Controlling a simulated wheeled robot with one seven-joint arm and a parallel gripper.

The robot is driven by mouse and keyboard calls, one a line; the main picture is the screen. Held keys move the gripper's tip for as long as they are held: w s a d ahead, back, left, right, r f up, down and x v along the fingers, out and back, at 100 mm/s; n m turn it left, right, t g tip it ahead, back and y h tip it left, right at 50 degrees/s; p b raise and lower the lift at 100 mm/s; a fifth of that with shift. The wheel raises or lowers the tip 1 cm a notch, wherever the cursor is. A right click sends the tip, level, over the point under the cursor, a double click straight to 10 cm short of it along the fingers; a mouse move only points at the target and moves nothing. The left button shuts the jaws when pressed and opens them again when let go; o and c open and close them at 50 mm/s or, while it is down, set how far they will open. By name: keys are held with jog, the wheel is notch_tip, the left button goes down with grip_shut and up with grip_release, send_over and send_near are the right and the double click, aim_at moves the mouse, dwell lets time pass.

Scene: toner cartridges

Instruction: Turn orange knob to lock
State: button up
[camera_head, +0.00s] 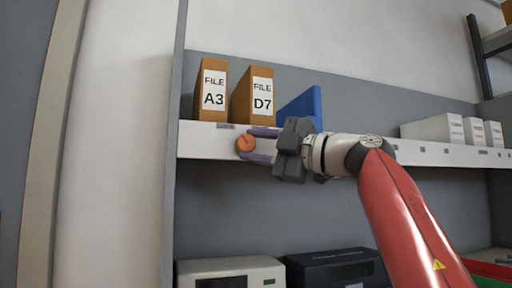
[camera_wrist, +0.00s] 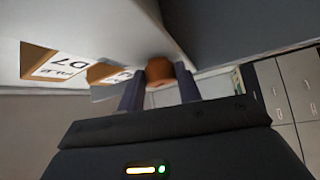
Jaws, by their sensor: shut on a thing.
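The orange knob (camera_head: 246,144) is on the front edge of the shelf, near its left end, below the files. My gripper (camera_head: 256,145) reaches it from the right, with one finger above and one below the knob. In the wrist view the knob (camera_wrist: 160,71) sits between the two dark fingertips of my gripper (camera_wrist: 160,92), at their far ends. The gripper is shut on the knob. The knob's turn angle cannot be read clearly, and part of it is hidden by the fingers.
On the shelf (camera_head: 430,153) stand file A3 (camera_head: 211,92), file D7 (camera_head: 254,97), a blue binder (camera_head: 301,108) and white boxes (camera_head: 435,130) at the right. A white machine (camera_head: 230,272) and a dark machine (camera_head: 335,268) stand below. A vertical panel edge is close left of the knob.

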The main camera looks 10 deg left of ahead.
jog(key=shift+s+r, duration=0.1)
jog(key=shift+r, duration=0.05)
dwell(0.4)
jog(key=o, duration=1)
